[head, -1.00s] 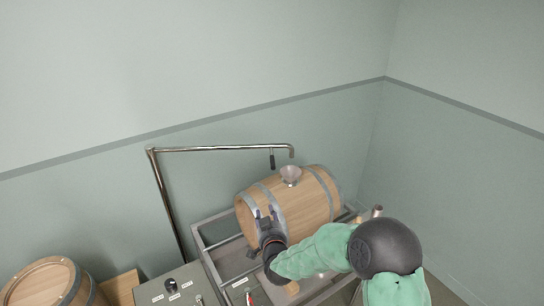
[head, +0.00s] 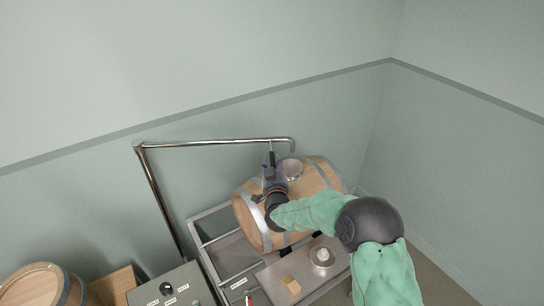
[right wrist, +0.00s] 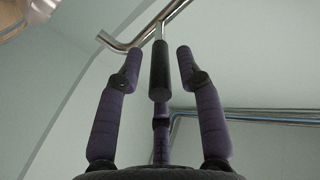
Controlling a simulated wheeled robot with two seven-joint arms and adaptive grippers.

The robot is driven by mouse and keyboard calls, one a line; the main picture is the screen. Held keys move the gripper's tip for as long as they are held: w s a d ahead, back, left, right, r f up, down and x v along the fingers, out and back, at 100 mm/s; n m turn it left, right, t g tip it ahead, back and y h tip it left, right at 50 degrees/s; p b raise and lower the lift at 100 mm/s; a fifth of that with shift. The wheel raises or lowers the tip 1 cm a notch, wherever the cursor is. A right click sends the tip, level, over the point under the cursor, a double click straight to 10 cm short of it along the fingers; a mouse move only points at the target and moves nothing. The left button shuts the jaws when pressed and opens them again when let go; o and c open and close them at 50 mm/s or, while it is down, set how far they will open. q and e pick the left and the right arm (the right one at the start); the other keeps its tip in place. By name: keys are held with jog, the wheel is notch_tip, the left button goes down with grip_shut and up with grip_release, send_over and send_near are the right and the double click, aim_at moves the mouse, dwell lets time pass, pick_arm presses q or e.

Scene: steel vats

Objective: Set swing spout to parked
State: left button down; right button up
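The swing spout (head: 215,144) is a bent steel pipe on an upright post, and its arm reaches right so that its down-turned tip is over the funnel (head: 291,168) on the barrel. A dark handle (right wrist: 160,70) hangs from the pipe. My right gripper (head: 271,165) is raised at this handle, in front of the barrel. In the right wrist view my right gripper (right wrist: 158,72) has its fingers spread on both sides of the handle, with gaps to each side, and a third finger behind. My left gripper is not in view.
The wooden barrel (head: 312,205) lies in a steel frame (head: 215,215) below the spout. A control box (head: 175,290) with a knob stands lower left. Another barrel (head: 42,285) is at the far left.

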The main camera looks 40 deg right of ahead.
aim_at(272, 156)
jog(key=shift+x, duration=1.75)
grip_shut()
